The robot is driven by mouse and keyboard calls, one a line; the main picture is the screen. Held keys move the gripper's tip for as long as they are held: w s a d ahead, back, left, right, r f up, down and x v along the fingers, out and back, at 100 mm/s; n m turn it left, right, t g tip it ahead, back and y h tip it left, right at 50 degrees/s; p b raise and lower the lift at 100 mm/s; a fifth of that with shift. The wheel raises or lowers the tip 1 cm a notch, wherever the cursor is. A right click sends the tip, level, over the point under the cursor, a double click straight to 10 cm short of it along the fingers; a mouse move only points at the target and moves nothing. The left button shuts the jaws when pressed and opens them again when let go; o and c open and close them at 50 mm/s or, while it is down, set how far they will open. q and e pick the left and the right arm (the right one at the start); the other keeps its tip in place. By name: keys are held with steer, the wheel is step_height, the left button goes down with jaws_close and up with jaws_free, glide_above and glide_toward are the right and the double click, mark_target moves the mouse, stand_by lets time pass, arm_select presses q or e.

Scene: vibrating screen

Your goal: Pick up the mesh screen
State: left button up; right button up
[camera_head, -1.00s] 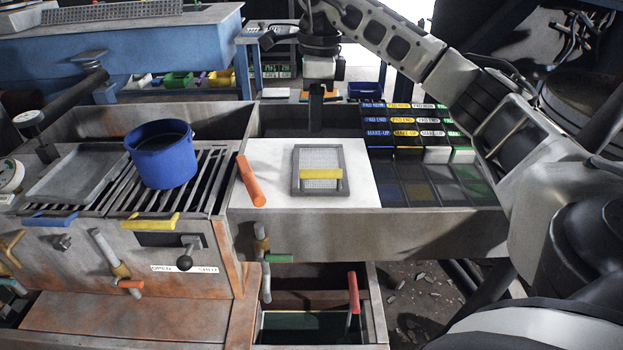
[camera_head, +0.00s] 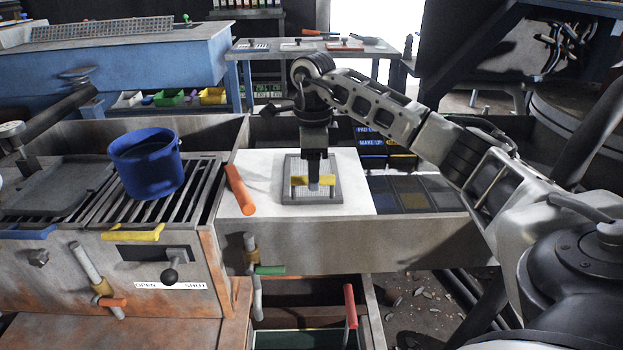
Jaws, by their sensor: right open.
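The mesh screen (camera_head: 328,198) is a small grey framed mesh with a raised yellow handle (camera_head: 300,181). It lies flat on a white board (camera_head: 262,190) in the middle of the bench. My right gripper (camera_head: 314,186) points straight down over the mesh screen, with its fingertips at the yellow handle. It is open, and its fingers hide the middle of the handle and part of the mesh. I cannot tell whether the fingers touch the handle. My left gripper is not in view.
An orange-red bar (camera_head: 240,190) lies on the board left of the screen. A blue bucket (camera_head: 146,165) stands on the slatted grate (camera_head: 195,190) farther left. Dark labelled compartments (camera_head: 420,192) lie to the right, under my right arm. An open drawer with a red handle (camera_head: 350,306) is below.

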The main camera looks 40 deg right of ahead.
step_height(320, 180, down, 3)
steer(key=shift+r, duration=0.2)
jaws_close()
steer(key=shift+r, duration=0.1)
